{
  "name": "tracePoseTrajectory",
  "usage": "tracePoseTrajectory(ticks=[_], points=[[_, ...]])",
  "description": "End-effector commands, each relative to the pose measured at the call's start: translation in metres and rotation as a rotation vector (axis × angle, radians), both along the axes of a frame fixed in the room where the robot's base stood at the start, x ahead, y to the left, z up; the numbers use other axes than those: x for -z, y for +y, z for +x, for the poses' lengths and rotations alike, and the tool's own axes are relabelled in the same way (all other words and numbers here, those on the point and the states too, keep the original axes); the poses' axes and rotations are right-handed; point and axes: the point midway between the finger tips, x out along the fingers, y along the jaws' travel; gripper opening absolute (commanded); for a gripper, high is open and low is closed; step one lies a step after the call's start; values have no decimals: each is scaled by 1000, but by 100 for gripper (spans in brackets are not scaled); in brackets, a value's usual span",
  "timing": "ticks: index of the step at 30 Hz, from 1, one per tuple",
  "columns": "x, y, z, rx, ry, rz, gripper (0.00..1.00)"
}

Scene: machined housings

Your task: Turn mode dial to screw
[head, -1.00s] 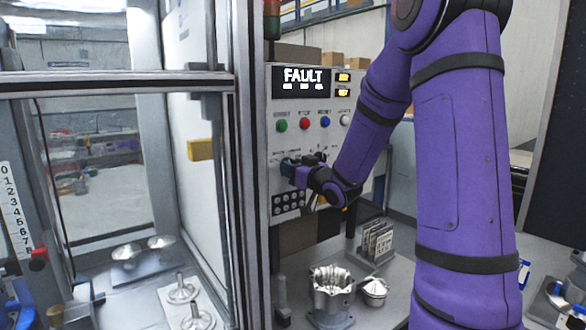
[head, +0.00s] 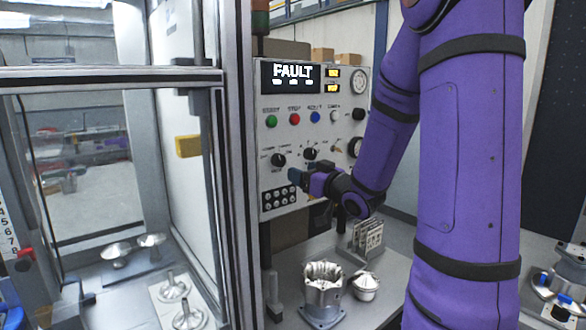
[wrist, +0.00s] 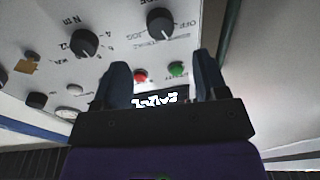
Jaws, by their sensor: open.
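The mode dial (head: 278,160) is a black knob at the lower left of the grey control panel (head: 264,190). In the wrist view the mode dial (wrist: 160,22), with OFF and JOG printed near it, is upside down at top centre, beyond the fingertips. A second black dial (head: 310,153), marked Nm in the wrist view (wrist: 85,43), is to its right in the head view. My gripper (head: 295,175) is just below and right of the mode dial in the head view. In the wrist view its two fingers (wrist: 162,75) stand apart with nothing between them.
The panel's display (head: 291,76) reads FAULT. A framed enclosure post (head: 232,170) stands close at left. A metal housing (head: 322,291) is on the bench below.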

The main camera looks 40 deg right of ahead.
Motion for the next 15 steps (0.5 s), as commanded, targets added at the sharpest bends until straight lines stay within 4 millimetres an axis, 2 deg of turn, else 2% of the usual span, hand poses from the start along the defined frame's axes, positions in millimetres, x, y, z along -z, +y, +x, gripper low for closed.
tracePoseTrajectory(ticks=[6, 15], points=[[2, -3, -19, 1, 0, 0, 66], [2, -3, -21, 0, 0, 0, 66]])
